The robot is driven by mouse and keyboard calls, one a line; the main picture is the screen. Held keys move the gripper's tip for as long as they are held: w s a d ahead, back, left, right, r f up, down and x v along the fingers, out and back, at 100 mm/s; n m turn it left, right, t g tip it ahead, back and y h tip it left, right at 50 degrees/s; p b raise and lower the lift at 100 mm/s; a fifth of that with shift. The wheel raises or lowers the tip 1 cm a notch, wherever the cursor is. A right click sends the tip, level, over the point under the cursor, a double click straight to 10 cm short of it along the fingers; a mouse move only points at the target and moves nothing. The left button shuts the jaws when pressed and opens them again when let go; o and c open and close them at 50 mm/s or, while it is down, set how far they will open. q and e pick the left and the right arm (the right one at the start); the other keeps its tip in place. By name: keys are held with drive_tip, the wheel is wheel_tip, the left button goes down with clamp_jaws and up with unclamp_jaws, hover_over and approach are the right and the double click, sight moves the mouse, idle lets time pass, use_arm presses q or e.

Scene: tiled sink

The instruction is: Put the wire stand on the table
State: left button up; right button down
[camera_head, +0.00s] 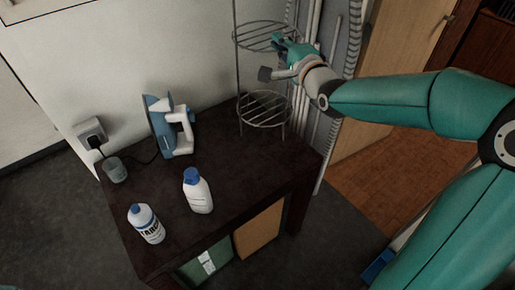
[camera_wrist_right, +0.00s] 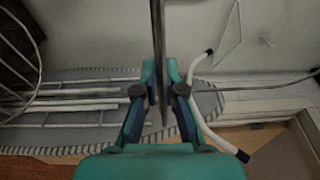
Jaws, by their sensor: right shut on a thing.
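The wire stand (camera_head: 263,108) is a tall grey frame with round wire shelves, upright at the back right part of the dark table (camera_head: 240,178). Its legs end over the tabletop; I cannot tell whether they touch it. Its top is cut off by the picture edge. My right gripper (camera_head: 279,50) is at its upper right side, near the upper shelf. In the right wrist view the gripper (camera_wrist_right: 159,85) is shut on an upright rod of the stand (camera_wrist_right: 158,30), and curved shelf wires show at the left. My left gripper is not in view.
On the table stand a blue and white iron (camera_head: 168,128), two white bottles (camera_head: 198,192) (camera_head: 146,224) and a small cup (camera_head: 115,170). A socket (camera_head: 90,133) is on the wall. An ironing board (camera_head: 335,60) leans behind my gripper. The tabletop between the bottles and stand is clear.

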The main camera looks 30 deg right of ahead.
sight(274, 115)
drive_tip(key=shift+w+f, duration=0.2)
drive_tip(key=shift+f, duration=0.1)
wheel_tip(274, 115, down, 19)
drive_tip(key=shift+a+r+p, duration=0.1)
drive_tip(key=shift+p, duration=1.05)
drive_tip(key=c, duration=1.7)
unclamp_jaws()
drive_tip(key=shift+f, duration=0.35)
drive_tip(key=shift+c, duration=0.2)
drive_tip(key=o, duration=0.5)
drive_tip(key=shift+s+r, duration=0.1)
drive_tip(key=shift+c, duration=0.2)
drive_tip(key=shift+r, duration=0.1)
